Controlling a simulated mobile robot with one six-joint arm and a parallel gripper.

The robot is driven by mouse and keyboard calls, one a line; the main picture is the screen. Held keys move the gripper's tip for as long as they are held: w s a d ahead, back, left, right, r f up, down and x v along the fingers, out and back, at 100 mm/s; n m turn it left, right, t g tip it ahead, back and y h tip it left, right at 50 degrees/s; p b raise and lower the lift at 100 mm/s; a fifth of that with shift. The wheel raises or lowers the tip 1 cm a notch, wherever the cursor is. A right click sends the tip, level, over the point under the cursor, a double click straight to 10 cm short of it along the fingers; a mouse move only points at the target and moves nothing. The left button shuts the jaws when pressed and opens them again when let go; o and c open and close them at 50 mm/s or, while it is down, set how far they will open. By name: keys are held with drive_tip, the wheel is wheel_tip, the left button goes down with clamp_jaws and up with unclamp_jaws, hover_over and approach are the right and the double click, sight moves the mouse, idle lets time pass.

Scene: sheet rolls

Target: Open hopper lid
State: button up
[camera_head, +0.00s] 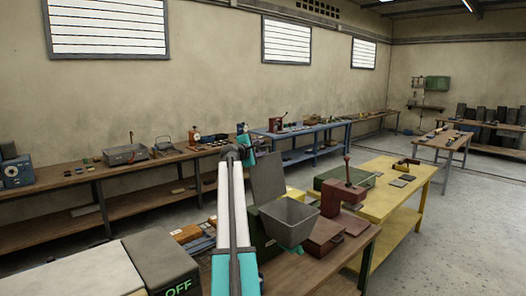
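The grey hopper (289,222) is a tapered tray on a dark green machine on the wooden bench. A flat grey panel, which looks like its lid (268,178), stands nearly upright at the hopper's back left side, and the hopper's top looks uncovered. My white and teal arm reaches up in front of the machine. My gripper (248,158) is at the arm's far end, close to the panel's upper left edge. I cannot tell whether it touches the panel. Its fingers are small and partly hidden, so their opening does not show.
A dark red lever press (343,195) stands right of the hopper, with a reddish-brown box (323,236) in front of it. A yellow bench (403,208) stands behind to the right. A long wooden bench (75,187) runs along the wall. Open floor (470,235) lies at the right.

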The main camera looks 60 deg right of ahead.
drive_tip(key=a+r+b, duration=0.1)
drive_tip(key=a+b, duration=0.2)
drive_tip(key=a, duration=0.7)
drive_tip(key=shift+r, duration=0.3)
